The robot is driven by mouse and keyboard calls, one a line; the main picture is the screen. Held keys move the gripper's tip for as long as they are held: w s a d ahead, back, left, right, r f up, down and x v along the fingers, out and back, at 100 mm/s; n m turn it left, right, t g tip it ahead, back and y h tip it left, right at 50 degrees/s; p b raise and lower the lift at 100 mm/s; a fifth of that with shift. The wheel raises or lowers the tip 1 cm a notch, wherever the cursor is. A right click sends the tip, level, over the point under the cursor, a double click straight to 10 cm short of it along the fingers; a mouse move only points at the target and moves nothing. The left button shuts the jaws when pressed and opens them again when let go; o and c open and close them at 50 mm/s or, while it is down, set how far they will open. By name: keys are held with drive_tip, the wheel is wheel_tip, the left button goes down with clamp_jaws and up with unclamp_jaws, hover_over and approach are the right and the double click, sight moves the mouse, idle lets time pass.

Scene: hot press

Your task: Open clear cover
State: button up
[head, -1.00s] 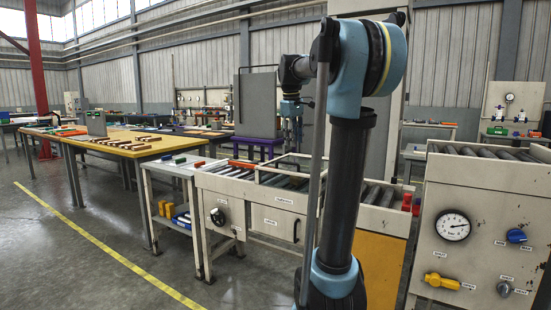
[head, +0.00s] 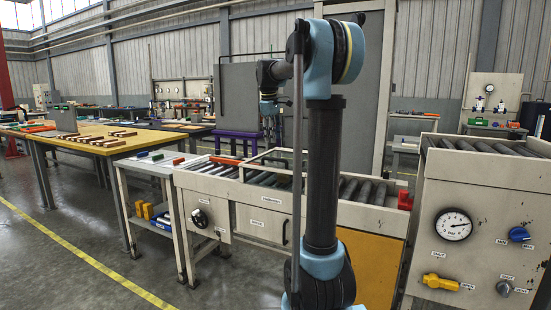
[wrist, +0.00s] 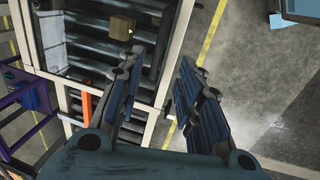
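The clear cover (head: 270,168) shows in the head view as a pale raised frame with a see-through pane over the rollers of the cream conveyor bench. It looks shut, lying flat. My gripper (head: 268,110) hangs behind and above it in the picture, small and partly hard to make out. In the wrist view my gripper (wrist: 153,100) has its two dark fingers apart with nothing between them. Below them are pale rails (wrist: 95,83), dark rollers and grey floor. I cannot tell which rail there belongs to the cover.
A gauge cabinet (head: 480,240) stands at right, close to my arm. A bench with a knob (head: 198,219) and a handle is left of my arm. A wooden-topped table (head: 120,140) stands at far left. A brown box (wrist: 121,26) sits near rollers. The left floor is open.

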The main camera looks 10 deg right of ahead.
sight(275, 159)
drive_tip(key=f, duration=0.3)
drive_tip(key=w+f, duration=0.1)
drive_tip(key=f, duration=0.2)
drive_tip(key=d+f, duration=0.1)
drive_tip(key=f, duration=0.2)
drive_tip(key=shift+w+f, duration=0.25)
drive_tip(key=shift+f, duration=0.1)
